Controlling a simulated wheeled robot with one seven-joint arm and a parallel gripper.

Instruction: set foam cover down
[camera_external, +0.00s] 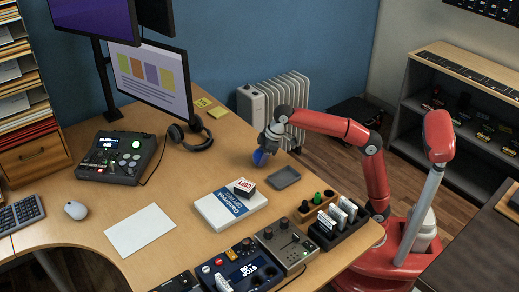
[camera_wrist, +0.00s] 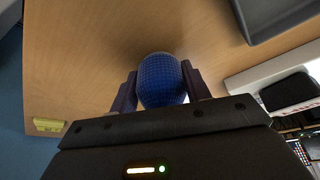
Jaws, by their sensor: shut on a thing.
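The foam cover (camera_wrist: 161,80) is a round blue piece with a fine grid texture. In the wrist view it sits between the two dark fingers of my gripper (camera_wrist: 160,88), which is shut on it. In the external view the blue foam cover (camera_external: 259,158) shows at the end of my red arm, below my gripper (camera_external: 264,150), low over the desk's back right part. I cannot tell whether it touches the desk top.
A small grey tray (camera_external: 284,178) lies on the desk (camera_external: 190,165) just right of and in front of my gripper. Nearby are a white book (camera_external: 222,212) with a small box (camera_external: 244,187) on it, headphones (camera_external: 190,138) and yellow notes (camera_external: 217,112). Desk left of my gripper is clear.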

